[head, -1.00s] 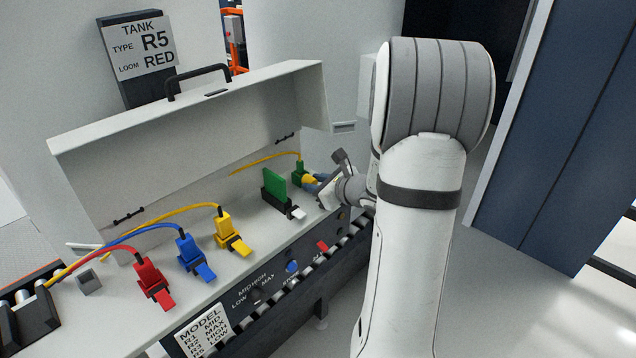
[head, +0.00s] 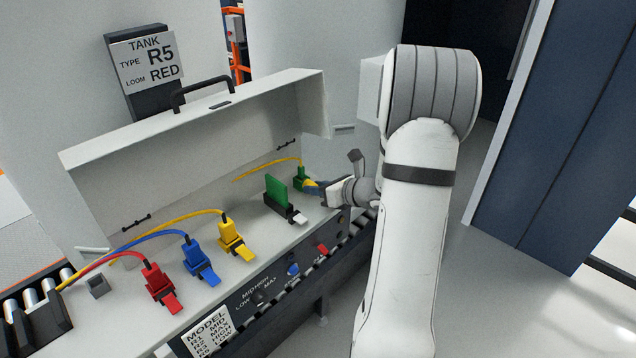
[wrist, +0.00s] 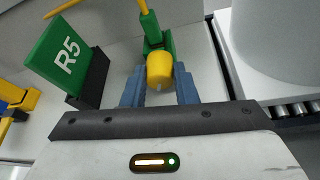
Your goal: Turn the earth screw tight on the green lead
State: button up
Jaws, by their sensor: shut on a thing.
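The earth screw has a yellow knob (wrist: 159,69), held between the blue fingertips of my gripper (wrist: 159,88). The green lead's end (wrist: 150,25) stands directly behind the knob. In the head view the green lead end (head: 302,176) sits at the right end of the open case, with a yellow-green cable running left from it. My gripper (head: 316,187) reaches it from the right, its fingers shut on the knob. The screw's thread is hidden, so I cannot tell how tight it is.
A green R5 card (wrist: 67,54) stands in a black holder close left of my gripper. Yellow (head: 231,233), blue (head: 196,254) and red (head: 154,278) plugs line the case further left. The raised case lid (head: 190,120) stands behind. A roller conveyor runs below.

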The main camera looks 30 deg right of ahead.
jog(key=shift+w+r+m+y+p, duration=0.1)
jog(key=shift+m+y+p, duration=0.2)
jog(key=shift+m+p, duration=0.1)
dwell(0.3)
jog(key=o, duration=1)
